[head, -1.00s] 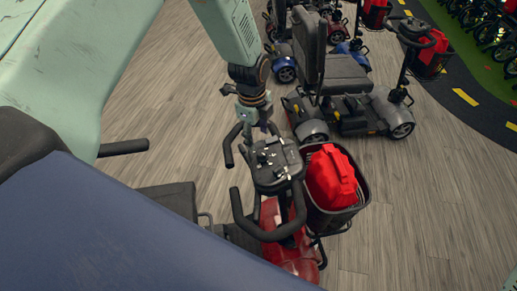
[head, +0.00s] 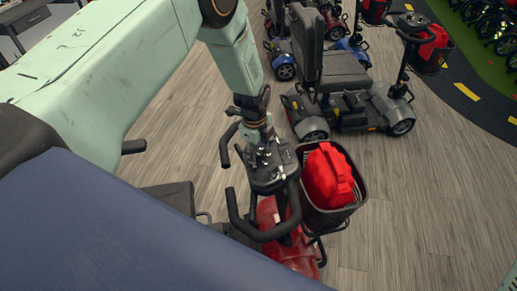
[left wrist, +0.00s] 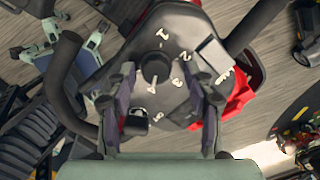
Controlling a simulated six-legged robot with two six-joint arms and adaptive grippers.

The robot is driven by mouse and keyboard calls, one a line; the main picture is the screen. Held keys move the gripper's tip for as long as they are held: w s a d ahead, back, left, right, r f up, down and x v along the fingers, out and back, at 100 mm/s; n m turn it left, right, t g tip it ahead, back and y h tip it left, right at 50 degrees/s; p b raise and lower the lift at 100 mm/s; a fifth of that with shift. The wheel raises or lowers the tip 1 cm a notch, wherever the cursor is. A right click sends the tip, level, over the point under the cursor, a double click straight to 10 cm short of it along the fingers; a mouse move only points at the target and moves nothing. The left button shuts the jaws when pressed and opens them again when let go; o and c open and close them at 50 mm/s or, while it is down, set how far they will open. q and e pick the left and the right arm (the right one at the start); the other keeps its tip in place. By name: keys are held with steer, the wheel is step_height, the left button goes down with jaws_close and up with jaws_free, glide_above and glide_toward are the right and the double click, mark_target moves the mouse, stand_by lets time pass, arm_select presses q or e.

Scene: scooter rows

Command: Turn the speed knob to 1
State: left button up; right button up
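The speed knob (left wrist: 156,67) is a round black dial on the dark control panel (left wrist: 118,62) of a red scooter. White numerals sit around it in the left wrist view, with the 1 (left wrist: 163,33) above the knob and others down its right side. I cannot tell for sure where the knob points. My left gripper (left wrist: 160,76) is open, one finger on each side of the knob, with gaps showing between. In the head view my left gripper (head: 262,150) is over the control panel (head: 272,181) and hides the knob. My right gripper is not in view.
Black handlebars (head: 236,205) curve beside the panel. A basket (head: 352,205) with a red bag (head: 328,174) hangs at the scooter's front. A grey scooter (head: 345,75) stands beyond. Wooden floor is clear at the right.

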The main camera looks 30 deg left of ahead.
arm_select(q)
steer(key=shift+a, duration=0.15)
steer(key=shift+c, duration=0.7)
steer(key=shift+s+a, duration=0.25)
steer(key=c, duration=0.3)
steer(key=shift+s+r, duration=0.1)
steer(key=shift+c, duration=0.8)
steer(key=shift+d, duration=0.3)
steer(key=c, duration=0.4)
steer(key=shift+a, duration=0.1)
jaws_close()
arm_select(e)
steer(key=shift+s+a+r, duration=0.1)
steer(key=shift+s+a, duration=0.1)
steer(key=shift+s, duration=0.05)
